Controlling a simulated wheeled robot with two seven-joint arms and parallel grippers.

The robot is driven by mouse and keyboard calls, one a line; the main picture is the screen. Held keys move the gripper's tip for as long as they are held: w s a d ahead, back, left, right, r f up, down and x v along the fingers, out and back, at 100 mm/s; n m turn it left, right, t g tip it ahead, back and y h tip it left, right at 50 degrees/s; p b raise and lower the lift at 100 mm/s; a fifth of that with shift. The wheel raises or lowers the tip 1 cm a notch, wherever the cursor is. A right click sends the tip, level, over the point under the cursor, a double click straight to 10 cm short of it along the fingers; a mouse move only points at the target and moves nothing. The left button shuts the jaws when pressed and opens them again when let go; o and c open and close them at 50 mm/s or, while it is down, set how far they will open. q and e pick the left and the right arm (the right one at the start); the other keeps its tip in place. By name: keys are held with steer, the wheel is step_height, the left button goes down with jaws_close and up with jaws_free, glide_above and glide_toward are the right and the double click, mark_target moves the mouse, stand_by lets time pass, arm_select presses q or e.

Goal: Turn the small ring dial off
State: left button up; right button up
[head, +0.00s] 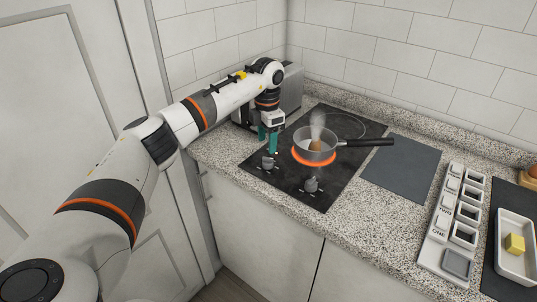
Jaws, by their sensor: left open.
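A black cooktop (322,201) is set in the speckled counter. A grey saucepan (302,146) with steam rising and a brown item (316,144) inside stands on a ring (316,165) that glows orange. A larger unlit ring (356,121) lies behind it. Two grey dials sit at the front: a left dial (268,162) and a right dial (311,185). I cannot tell from markings which serves the small ring. My left gripper (268,148) points down with teal fingers, open and empty, just above and behind the left dial. My right gripper is out of view.
A grey toaster-like box (291,88) stands behind my left arm. Farther right are a white labelled rack (435,235) and a white tray (513,270) with a yellow block (515,243).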

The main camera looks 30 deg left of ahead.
mark_target(268, 158)
arm_select(q)
step_height(268, 158, down, 6)
steer(key=shift+w+p, duration=0.15)
steer(key=shift+p, duration=0.4)
steer(key=shift+f, duration=0.55)
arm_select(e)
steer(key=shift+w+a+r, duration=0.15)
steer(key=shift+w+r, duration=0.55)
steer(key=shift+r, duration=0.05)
arm_select(q)
steer(key=c, duration=1)
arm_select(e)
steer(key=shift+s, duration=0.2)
